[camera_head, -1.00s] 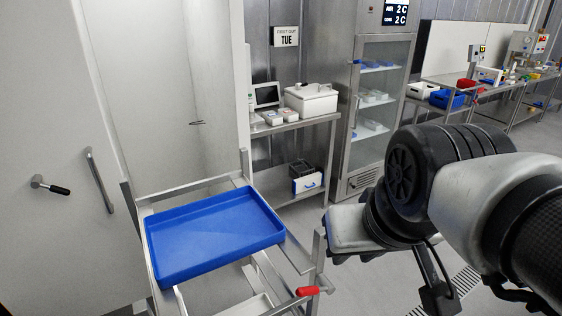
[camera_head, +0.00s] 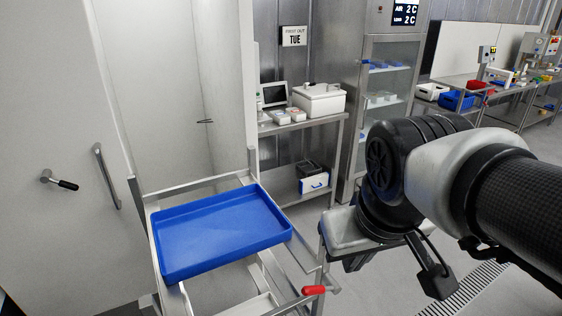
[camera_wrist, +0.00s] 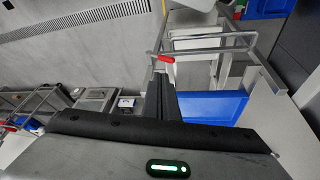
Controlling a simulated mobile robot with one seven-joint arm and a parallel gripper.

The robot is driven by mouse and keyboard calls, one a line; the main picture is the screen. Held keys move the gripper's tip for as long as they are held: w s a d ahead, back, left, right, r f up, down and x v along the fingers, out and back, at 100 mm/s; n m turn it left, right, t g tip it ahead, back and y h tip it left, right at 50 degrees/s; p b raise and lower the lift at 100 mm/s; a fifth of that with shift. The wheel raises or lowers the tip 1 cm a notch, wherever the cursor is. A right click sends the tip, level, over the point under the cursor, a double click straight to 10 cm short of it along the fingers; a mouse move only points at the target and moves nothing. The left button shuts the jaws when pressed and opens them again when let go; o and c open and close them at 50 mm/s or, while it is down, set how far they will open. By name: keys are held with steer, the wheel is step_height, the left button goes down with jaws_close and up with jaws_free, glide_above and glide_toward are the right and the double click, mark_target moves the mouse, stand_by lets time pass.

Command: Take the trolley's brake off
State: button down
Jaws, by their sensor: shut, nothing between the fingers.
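The trolley (camera_head: 158,236) is a metal frame at lower centre in the head view, with a blue tray (camera_head: 222,232) on top. A red-gripped lever (camera_head: 314,290) sticks out at its near right corner. In the wrist view, the red grip (camera_wrist: 166,59) shows just past the fingertips and the blue tray (camera_wrist: 212,104) lies to the right. My gripper (camera_wrist: 160,76) points toward the lever with its fingers together and nothing held. I cannot tell whether it touches the lever. The fingers are not clear in the head view, where my arm reaches in from the right.
A steel table (camera_head: 300,122) with a white box (camera_head: 318,99) stands behind the trolley, beside a glass-door fridge (camera_head: 383,100). A white door with a handle (camera_head: 107,176) is at left. A floor drain (camera_head: 470,290) runs at right. Floor beyond my arm looks clear.

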steer(key=w+a+f+n+t+h+b, duration=0.1)
steer(key=a+f+n+h+b, duration=0.3)
steer(key=f+n, duration=0.8)
steer(key=w+a+f+n+t+h+b, duration=0.1)
steer(key=w+a+f+n+h+b, duration=0.3)
steer(key=a+f+n+h, duration=0.4)
steer(key=a+f+n+b, duration=0.1)
steer(key=a+f+n, duration=0.3)
steer(key=f, duration=0.5)
steer(key=shift+a+f+t+h, duration=0.2)
steer(key=shift+f+t+h, duration=0.1)
steer(key=shift+f+h, duration=0.1)
steer(key=shift+d, duration=0.1)
steer(key=x, duration=1)
steer(key=shift+s, duration=0.1)
steer(key=r, duration=0.1)
steer(key=w+d+r, duration=0.1)
steer(key=r+p, duration=0.1)
steer(key=shift+w+d+r, duration=0.2)
steer(key=shift+w+r, duration=0.1)
steer(key=shift+r, duration=0.1)
